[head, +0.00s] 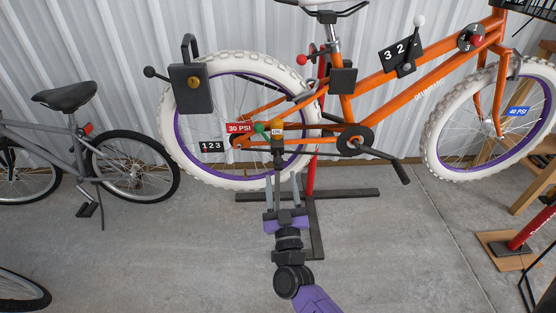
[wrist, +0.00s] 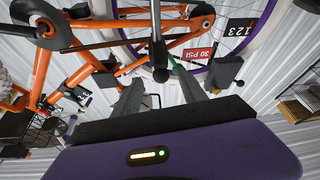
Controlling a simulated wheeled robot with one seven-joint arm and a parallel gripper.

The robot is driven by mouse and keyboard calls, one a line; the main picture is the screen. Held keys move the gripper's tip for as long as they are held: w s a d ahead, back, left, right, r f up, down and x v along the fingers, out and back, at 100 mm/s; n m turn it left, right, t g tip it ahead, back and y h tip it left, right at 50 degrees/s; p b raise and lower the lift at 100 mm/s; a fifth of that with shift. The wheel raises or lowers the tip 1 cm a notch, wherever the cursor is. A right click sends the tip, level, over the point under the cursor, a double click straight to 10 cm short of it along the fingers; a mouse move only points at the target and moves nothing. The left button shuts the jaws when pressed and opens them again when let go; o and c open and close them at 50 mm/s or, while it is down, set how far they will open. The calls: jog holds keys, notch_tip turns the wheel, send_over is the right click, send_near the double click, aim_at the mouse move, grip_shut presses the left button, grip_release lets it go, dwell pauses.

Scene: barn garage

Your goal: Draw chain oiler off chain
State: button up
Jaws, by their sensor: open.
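A small orange-yellow block with a dark, hard-to-read label (head: 277,128), which looks like the chain oiler, sits at the chain run of the orange bike (head: 400,75), left of the crank. A green ball (head: 258,128) is just left of it. My gripper (head: 284,172) is below it, fingers pointing up, open and empty. In the wrist view, a grey rod with a dark rounded end (wrist: 161,74) lies in line with the gap between my fingers (wrist: 160,85); whether they touch it is unclear. A green stick (wrist: 176,64) is beside it.
The bike hangs on a red stand with a black base (head: 345,194). The crank arm (head: 385,156) reaches right of my gripper. A black lock box (head: 191,90) and 123 tag (head: 211,147) are left. A grey bike (head: 75,140) stands far left.

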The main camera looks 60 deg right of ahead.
aim_at(278, 156)
jog(key=shift+b+x, duration=0.75)
jog(key=shift+x, duration=3.15)
jog(key=shift+c, duration=0.2)
grip_shut()
jog(key=shift+a+r, duration=0.1)
